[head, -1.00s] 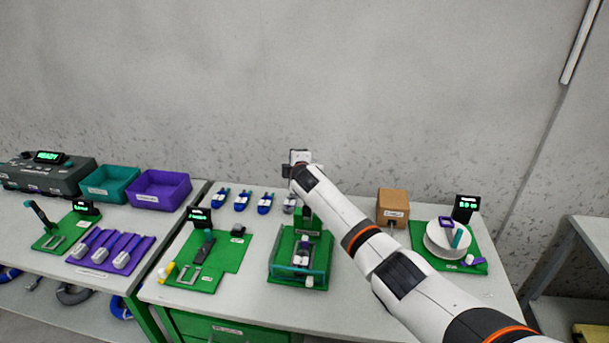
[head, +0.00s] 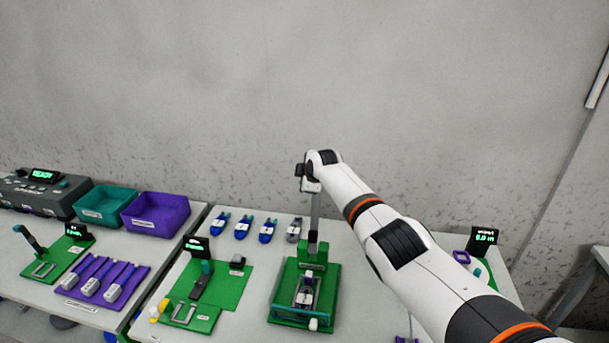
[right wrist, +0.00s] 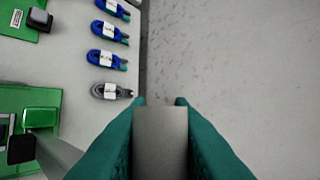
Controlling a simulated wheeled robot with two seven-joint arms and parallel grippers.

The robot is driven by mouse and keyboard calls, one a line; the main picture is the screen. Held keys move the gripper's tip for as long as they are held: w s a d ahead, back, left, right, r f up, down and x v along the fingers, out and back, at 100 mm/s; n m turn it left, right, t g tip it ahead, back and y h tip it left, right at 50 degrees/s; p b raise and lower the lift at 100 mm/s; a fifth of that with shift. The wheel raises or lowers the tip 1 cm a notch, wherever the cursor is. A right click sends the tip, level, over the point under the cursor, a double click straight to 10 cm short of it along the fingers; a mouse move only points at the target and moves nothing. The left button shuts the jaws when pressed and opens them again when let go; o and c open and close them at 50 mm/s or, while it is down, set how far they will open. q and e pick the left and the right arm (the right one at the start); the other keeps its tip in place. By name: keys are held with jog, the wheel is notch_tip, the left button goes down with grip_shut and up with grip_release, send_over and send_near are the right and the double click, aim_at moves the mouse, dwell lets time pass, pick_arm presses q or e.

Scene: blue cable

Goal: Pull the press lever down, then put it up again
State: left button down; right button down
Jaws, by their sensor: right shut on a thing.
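The green press (head: 284,300) stands on the right-hand table, with a clear-fronted bed at its front. Its grey lever (head: 315,215) rises nearly upright from the back of the press. My right gripper (head: 309,186) is at the lever's top end, its fingers mostly hidden there by the wrist. In the right wrist view, the teal fingers of the gripper (right wrist: 160,103) are on either side of a grey block, the lever's grip (right wrist: 160,145). The lever's shaft (right wrist: 58,152) runs down left to the press. My left gripper is out of view.
Several blue cable bundles (head: 242,227) and a grey one (head: 294,229) lie behind the press. A green fixture board (head: 228,291) is to its left. Teal (head: 104,205) and purple (head: 157,213) bins stand on the left table. My right arm covers the table's right side.

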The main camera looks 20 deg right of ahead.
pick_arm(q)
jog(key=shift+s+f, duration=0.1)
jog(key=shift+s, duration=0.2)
pick_arm(e)
jog(key=shift+s+f, duration=0.3)
jog(key=shift+f, duration=0.3)
jog(key=c, duration=1.5)
grip_release()
jog(key=shift+o, duration=1)
jog(key=shift+w, duration=0.15)
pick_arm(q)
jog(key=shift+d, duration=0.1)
pick_arm(e)
jog(key=shift+w, duration=0.15)
jog(key=shift+r, duration=0.15)
jog(key=shift+s+r+p, duration=0.4)
jog(key=shift+r, duration=0.15)
jog(key=shift+s+r+p, duration=0.4)
jog(key=shift+s+r, duration=0.05)
jog(key=shift+s, duration=0.1)
pick_arm(q)
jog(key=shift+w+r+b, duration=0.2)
jog(key=shift+b, duration=0.45)
pick_arm(e)
jog(key=v, duration=0.9)
jog(key=shift+s, duration=0.15)
